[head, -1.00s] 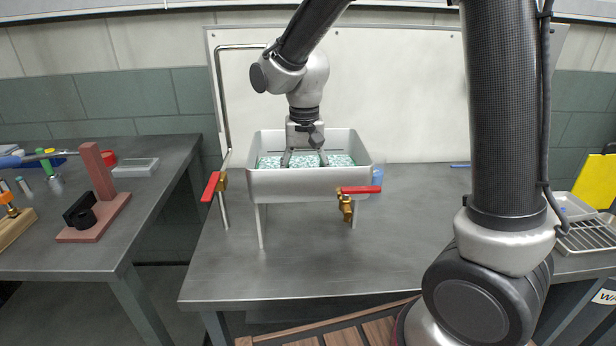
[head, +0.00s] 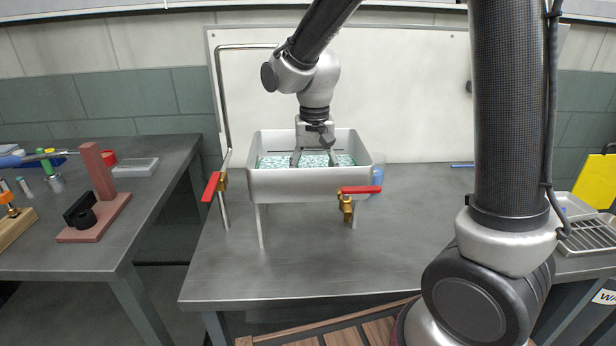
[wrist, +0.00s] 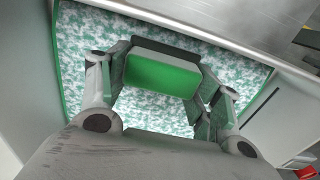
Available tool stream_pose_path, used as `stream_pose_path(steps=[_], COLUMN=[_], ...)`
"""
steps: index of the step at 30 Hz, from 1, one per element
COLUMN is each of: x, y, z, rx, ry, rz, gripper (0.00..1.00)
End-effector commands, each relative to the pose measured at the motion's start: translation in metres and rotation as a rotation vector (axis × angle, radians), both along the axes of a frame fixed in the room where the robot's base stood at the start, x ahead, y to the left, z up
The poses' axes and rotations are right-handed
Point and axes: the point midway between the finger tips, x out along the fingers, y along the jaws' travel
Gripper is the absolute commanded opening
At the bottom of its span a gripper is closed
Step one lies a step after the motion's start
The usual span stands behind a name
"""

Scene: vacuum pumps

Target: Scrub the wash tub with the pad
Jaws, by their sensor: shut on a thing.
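The wash tub (head: 310,184) is a pale metal basin on legs, standing on the middle bench. A speckled green-and-white layer covers its floor (wrist: 245,75), with a plain green strip along its edge in the wrist view. My gripper (head: 315,161) points down into the tub, its fingertips low inside. The wrist view shows my gripper (wrist: 165,82) shut on the green pad (wrist: 160,75), a block with a dark upper edge. The pad lies over the speckled layer; I cannot tell whether it touches. The tub's front wall hides the pad in the head view.
Valves with red handles flank the tub, one at left (head: 211,187) and one at right (head: 361,190). A bent metal pipe (head: 224,100) rises at its back left. The bench (head: 290,265) is clear in front. A white board (head: 415,100) stands behind.

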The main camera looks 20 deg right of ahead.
Motion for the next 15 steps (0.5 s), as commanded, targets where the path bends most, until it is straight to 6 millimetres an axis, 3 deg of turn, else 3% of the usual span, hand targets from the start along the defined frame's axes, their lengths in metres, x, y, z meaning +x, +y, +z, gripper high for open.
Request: stream_pose_path(steps=[9,15], x=[-0.007,-0.007], y=[-0.031,-0.030], z=[-0.001,-0.002], rx=[-0.001,-0.001], ry=[0.001,0.003], rz=[-0.002,0.001], gripper=[0.45,0.45])
